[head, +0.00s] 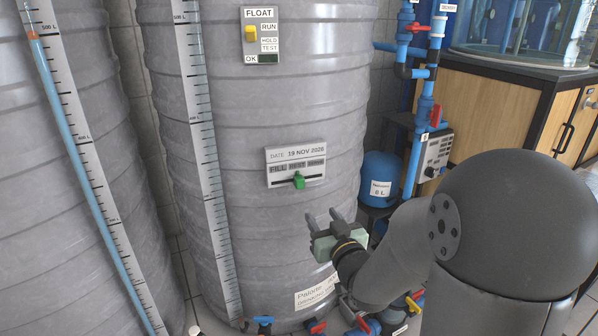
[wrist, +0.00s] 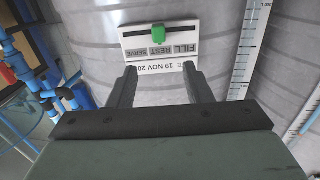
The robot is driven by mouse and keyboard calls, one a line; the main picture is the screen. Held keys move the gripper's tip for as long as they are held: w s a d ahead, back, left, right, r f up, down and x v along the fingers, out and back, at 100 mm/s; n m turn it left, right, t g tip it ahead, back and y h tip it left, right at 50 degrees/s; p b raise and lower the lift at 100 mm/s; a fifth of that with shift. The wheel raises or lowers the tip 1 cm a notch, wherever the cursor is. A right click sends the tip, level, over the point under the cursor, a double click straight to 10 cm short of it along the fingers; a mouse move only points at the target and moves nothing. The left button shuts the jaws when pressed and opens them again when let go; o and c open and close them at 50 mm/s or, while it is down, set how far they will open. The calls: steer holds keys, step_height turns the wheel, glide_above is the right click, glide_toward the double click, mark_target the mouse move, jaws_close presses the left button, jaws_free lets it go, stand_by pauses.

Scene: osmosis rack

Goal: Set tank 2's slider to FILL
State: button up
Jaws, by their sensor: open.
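A white slider plate (head: 296,165) is on the front of the grey ribbed tank (head: 270,110), dated 19 NOV 2028. It carries FILL, REST and a third label, which looks like SERVE in the wrist view. Its green knob (head: 299,181) sits in the horizontal slot near the middle, by REST; FILL is to its left. The wrist view shows the plate (wrist: 160,50) upside down, with the green knob (wrist: 158,34) beyond the fingertips. My gripper (head: 324,216) is open and empty, below and right of the plate, apart from the knob. No tank number is legible.
A FLOAT panel (head: 261,36) with a yellow switch is higher on the same tank. A level scale (head: 205,130) runs down its left. Another grey tank (head: 60,170) stands at left. Blue pipes (head: 417,150) and a blue vessel (head: 381,175) are at right. Valves sit low in front.

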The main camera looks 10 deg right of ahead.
mark_target(301, 185)
steer(key=p, duration=0.3)
steer(key=shift+w+r, duration=0.15)
steer(key=shift+r, duration=0.15)
steer(key=w, duration=0.4)
steer(key=w+a+b, duration=0.1)
steer(key=w, duration=0.4)
steer(key=w+a, duration=0.1)
steer(key=w, duration=0.4)
steer(key=shift+w+f+b, duration=0.2)
steer(key=shift+f+b, duration=0.15)
steer(key=shift+b, duration=0.05)
